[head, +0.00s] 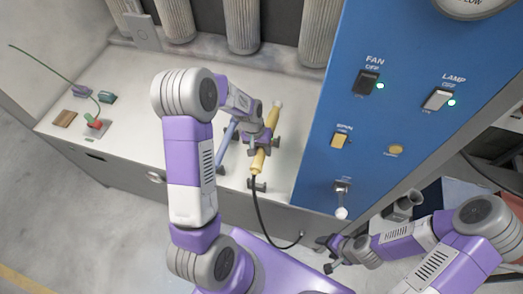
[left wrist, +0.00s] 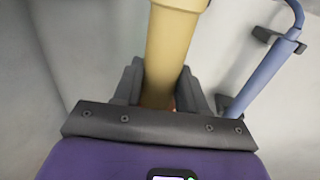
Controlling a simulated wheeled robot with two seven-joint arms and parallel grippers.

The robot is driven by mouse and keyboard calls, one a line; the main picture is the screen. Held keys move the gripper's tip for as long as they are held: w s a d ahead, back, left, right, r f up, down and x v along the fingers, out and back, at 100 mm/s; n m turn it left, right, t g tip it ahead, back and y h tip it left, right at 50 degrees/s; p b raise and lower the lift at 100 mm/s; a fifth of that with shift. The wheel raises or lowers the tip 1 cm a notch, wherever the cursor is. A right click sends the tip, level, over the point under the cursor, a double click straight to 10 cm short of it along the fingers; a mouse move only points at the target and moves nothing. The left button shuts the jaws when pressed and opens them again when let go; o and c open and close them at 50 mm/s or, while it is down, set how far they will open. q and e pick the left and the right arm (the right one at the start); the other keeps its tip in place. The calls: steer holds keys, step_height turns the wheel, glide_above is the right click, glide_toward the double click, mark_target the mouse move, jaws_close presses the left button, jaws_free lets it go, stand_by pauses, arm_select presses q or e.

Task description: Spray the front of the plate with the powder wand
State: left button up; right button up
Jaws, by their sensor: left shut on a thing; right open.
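The powder wand (head: 258,160) is a yellow rod with a black cord at its lower end, over the white bench. My left gripper (head: 262,139) is shut around its middle. In the left wrist view the yellow wand (left wrist: 172,50) runs between the two dark fingers of the left gripper (left wrist: 160,95). Dark holders show beside the wand; I cannot tell whether it still touches them. My right gripper (head: 333,255) is open and empty at the lower right, in front of the bench. I cannot make out the plate in either view.
A blue rod (head: 226,143) lies in holders left of the wand; it also shows in the left wrist view (left wrist: 262,75). A blue panel (head: 375,130) with switches stands at right. Pleated filters (head: 241,25) line the back.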

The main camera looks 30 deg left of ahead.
arm_select(q)
steer(key=shift+r+p, duration=1.05)
steer(key=shift+r, duration=0.65)
steer(key=shift+f, duration=0.1)
